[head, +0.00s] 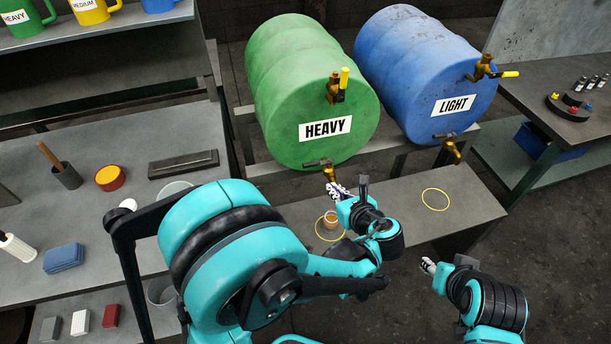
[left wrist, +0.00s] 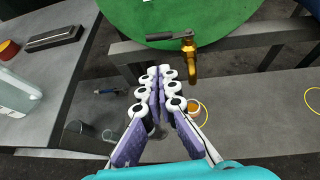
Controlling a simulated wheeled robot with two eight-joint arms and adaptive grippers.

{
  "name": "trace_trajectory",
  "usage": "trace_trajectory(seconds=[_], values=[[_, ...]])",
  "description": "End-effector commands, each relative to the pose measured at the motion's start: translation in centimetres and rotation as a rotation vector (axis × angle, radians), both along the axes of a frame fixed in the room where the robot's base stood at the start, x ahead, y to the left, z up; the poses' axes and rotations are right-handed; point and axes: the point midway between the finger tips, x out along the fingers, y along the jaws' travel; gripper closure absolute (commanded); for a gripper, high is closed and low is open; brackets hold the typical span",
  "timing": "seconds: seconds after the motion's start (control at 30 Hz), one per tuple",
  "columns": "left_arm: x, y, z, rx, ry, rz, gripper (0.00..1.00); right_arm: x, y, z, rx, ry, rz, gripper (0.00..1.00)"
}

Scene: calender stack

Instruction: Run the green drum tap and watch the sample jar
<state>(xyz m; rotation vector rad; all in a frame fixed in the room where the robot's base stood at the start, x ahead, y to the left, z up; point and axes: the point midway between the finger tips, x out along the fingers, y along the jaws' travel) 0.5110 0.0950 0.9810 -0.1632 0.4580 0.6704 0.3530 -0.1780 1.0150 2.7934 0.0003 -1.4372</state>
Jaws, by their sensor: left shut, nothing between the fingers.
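The green drum (head: 305,85), labelled HEAVY, lies on its side on a stand. Its lower brass tap (head: 327,172) points down and also shows in the left wrist view (left wrist: 189,62), with a dark lever (left wrist: 143,39) reaching left. A second brass tap (head: 334,90) with a yellow handle sits higher on the drum face. The sample jar (head: 331,220), small with amber showing, stands in a yellow ring on the bench below. My left gripper (head: 334,188) is shut and empty, just below the lower tap. My right gripper (head: 429,265) is low at right; its fingers are too small to judge.
A blue drum (head: 420,65) labelled LIGHT lies to the right, above an empty yellow ring (head: 435,199). The left bench (head: 110,225) holds a brush pot, a red-yellow tin and a blue block. A side table (head: 550,130) stands at far right.

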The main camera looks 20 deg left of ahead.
Motion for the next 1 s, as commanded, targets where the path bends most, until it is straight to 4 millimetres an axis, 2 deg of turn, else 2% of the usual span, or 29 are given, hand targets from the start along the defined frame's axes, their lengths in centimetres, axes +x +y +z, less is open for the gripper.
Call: trace_trajectory(seconds=[0.5,0.73,1.0], values=[[6.8,5.8,-4.8,0.000,0.001,0.005,1.00,0.0,0.0,-3.4,0.000,0.000,0.000,0.60],[9.1,7.5,-5.1,-0.001,0.001,0.004,1.00,0.0,0.0,-4.3,0.000,0.000,0.000,0.60],[9.6,8.0,-5.1,-0.001,0.002,0.002,1.00,0.0,0.0,-4.4,0.000,0.000,0.000,0.60]])
